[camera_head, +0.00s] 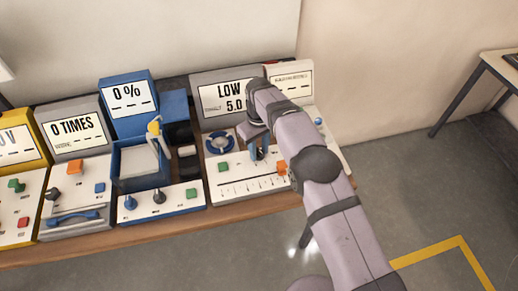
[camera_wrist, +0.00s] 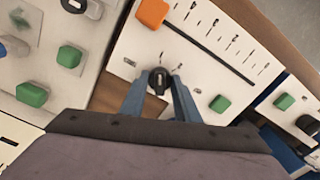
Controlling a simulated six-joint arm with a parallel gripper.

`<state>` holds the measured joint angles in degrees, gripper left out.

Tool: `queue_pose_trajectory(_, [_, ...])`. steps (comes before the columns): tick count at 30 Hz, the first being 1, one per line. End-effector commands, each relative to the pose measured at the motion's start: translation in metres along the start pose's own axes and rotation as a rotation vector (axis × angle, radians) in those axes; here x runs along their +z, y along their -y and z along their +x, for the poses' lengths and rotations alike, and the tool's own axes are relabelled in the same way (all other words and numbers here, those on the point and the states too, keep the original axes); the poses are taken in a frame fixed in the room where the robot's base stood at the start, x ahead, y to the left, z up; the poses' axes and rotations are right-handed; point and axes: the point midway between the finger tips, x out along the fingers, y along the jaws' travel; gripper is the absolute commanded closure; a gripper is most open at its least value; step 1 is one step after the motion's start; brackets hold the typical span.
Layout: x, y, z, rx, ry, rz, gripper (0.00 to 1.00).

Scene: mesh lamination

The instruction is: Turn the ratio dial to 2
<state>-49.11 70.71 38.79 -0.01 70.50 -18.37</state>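A small black dial (camera_wrist: 158,82) with a pale mark on its top sits on a white panel in the wrist view. Its label is too small to read, so I cannot tell its setting or confirm it as the ratio dial. My gripper (camera_wrist: 157,88) points down over this panel, with one blue finger on each side of the dial. The fingers are apart around it; firm contact is not visible. In the head view my gripper (camera_head: 259,152) is at the panel of the grey machine (camera_head: 228,84) whose screen reads LOW and 5.0. My arm partly hides that panel.
An orange button (camera_wrist: 152,13), a green button (camera_wrist: 220,104) and a slot with a tick scale (camera_wrist: 211,42) lie close to the dial. A blue round knob (camera_head: 220,143) is left of my gripper. Other machines stand on both sides along the wooden table (camera_head: 150,232).

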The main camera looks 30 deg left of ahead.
Motion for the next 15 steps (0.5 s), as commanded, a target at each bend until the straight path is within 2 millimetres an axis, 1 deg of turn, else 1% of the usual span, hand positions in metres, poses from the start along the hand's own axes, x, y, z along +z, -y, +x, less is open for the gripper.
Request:
queue_pose_trajectory(1, [0.0,0.0,-0.0002,0.0,0.0,0.0,0.91])
queue_pose_trajectory(2, [-0.0001,0.0,-0.0002,0.0,0.0,0.0,0.94])
queue_pose_trajectory(10, [-0.0002,0.0,-0.0002,0.0,0.0,0.016,0.93])
queue_pose_trajectory(15, [-0.0004,-0.0001,0.0002,0.0,-0.001,0.068,0.93])
